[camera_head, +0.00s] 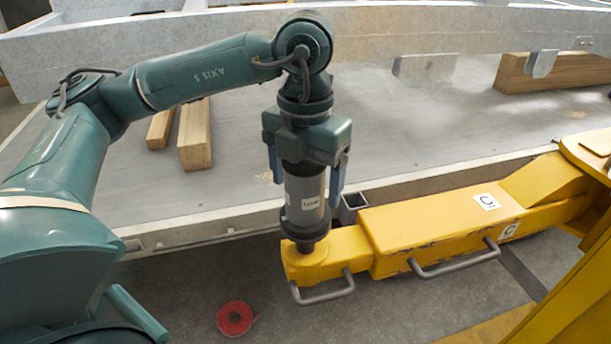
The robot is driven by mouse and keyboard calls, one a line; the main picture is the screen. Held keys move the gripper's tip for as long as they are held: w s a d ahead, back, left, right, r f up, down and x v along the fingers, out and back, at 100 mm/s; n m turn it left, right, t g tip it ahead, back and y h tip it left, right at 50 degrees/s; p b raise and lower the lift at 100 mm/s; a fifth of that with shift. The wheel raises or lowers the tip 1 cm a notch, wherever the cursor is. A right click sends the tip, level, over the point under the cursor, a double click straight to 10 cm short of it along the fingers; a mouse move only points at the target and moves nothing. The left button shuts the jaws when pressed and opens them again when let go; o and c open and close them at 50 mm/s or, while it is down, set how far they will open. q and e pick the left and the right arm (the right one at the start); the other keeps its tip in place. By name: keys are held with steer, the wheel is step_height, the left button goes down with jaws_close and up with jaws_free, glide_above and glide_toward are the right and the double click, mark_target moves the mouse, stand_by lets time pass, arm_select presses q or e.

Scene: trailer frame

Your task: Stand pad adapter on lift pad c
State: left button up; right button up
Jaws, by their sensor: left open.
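The pad adapter (306,212), a dark grey cylinder with a lighter band and a small white label, is upright at the tip of the yellow lift arm marked C (400,228). Its narrow foot meets the round yellow pad (293,258) there; whether it is fully seated I cannot tell. My left gripper (308,184) points down over the adapter from above. It is open, with one blue finger on each side of the adapter's upper part. The adapter's top is hidden by the gripper body. My right gripper is not in view.
Grey handles (455,262) stick out from the lift arm's near side. A grey trailer frame (420,130) with wooden blocks (195,135) lies behind. A red tape roll (235,318) is on the floor. A yellow post (580,290) stands at the right.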

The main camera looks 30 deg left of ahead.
arm_select(q)
step_height(320, 180, up, 12)
steer(key=shift+r+p, duration=0.15)
steer(key=shift+p, duration=1.1)
